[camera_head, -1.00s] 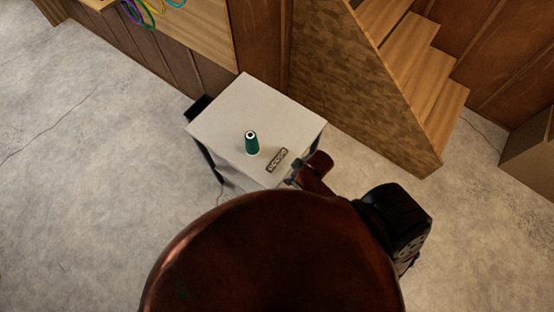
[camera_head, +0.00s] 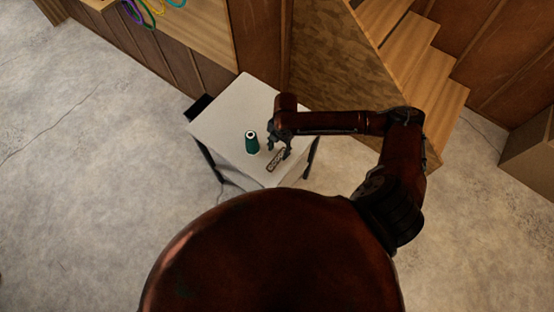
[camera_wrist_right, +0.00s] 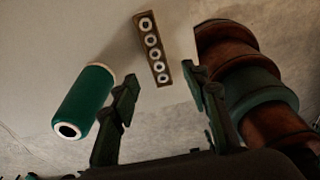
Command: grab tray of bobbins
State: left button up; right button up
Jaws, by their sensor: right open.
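The tray of bobbins (camera_head: 275,161) is a small narrow brown tray holding a row of several pale bobbins. It lies on the white table near its front right edge. In the right wrist view the tray (camera_wrist_right: 154,48) shows beyond and between the fingertips. My right gripper (camera_head: 279,147) is open and empty above the table, close to the tray. In the right wrist view the right gripper's fingers (camera_wrist_right: 160,82) stand apart, with the tray's near end in line with the gap. I cannot tell any contact. My left gripper is not in view.
Wooden stairs (camera_head: 405,70) rise behind on the right. The table's back left is clear.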

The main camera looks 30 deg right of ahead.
aim_at(277, 158)
jog(key=shift+d+f, duration=0.2)
jog(key=shift+d, duration=0.05)
jog(key=f, duration=0.7)
jog(key=shift+w+a+f, duration=0.15)
jog(key=shift+w+a, duration=0.05)
jog(key=shift+w, duration=0.05)
jog(key=shift+c, duration=0.4)
jog(key=c, duration=0.9)
